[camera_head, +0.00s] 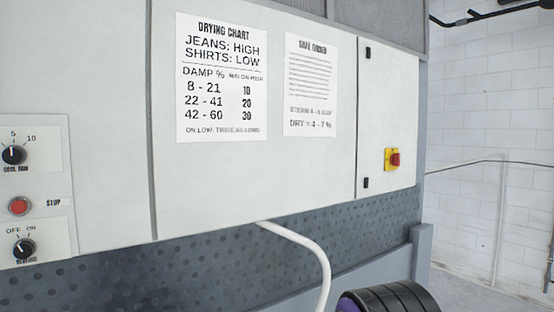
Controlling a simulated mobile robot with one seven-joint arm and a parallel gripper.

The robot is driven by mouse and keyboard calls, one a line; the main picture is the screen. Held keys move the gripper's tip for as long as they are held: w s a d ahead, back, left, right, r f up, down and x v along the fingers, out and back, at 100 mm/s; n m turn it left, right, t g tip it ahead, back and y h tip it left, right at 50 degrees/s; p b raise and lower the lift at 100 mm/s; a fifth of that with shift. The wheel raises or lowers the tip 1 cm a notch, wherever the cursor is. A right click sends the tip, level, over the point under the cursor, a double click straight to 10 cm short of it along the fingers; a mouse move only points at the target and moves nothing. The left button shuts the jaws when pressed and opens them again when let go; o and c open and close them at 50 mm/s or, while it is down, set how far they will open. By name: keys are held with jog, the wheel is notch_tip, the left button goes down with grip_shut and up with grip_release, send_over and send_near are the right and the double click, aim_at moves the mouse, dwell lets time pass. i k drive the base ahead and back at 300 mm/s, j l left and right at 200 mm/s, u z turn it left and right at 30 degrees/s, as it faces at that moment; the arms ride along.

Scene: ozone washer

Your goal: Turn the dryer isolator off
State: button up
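A red rotary switch on a yellow plate (393,159), which looks like the dryer isolator, is mounted on the narrow right-hand panel door of the grey machine. It is small here, and I cannot read its handle position or any label. My gripper is not in view, and nothing touches the switch.
At left are a cool-down knob (14,155), a red stop button (19,206) and an OFF/ON knob (23,248). Paper charts (221,80) hang mid-panel. A white curved tube (318,262) and a black ribbed object (395,298) show at the bottom. White wall stands right.

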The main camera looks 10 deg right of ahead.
aim_at(395, 158)
jog(key=z, duration=1.1)
jog(key=i+l, duration=0.25)
jog(key=l, duration=0.15)
jog(key=i+l, duration=0.2)
jog(key=l, duration=0.15)
jog(key=i+l, duration=0.25)
jog(key=l, duration=0.15)
jog(key=i+l+u, duration=0.1)
jog(key=l, duration=0.25)
jog(key=i+l, duration=0.35)
